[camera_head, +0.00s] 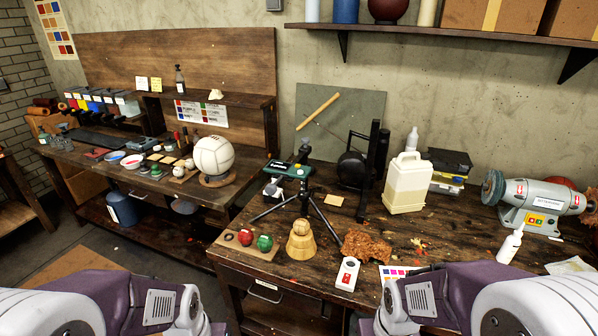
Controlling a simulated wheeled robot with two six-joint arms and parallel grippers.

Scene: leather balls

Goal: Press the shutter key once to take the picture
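A small white box with a red button (347,274), which looks like the shutter key, lies near the front edge of the right workbench. A dark green device that looks like the camera (287,170) sits on a black tripod (304,200) behind it to the left. My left arm comes in at the bottom left and my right arm at the bottom right. Both grippers are below the picture's edge, so their fingers do not show. Neither arm covers the white box; the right arm lies just right of and below it.
A wooden cone-shaped stand with a ball (300,238) and a board with red and green balls (247,243) are left of the box. Brown crumpled leather (367,247) lies behind it. A colour card (397,272), a jug (408,183) and a grinder (533,203) are to the right.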

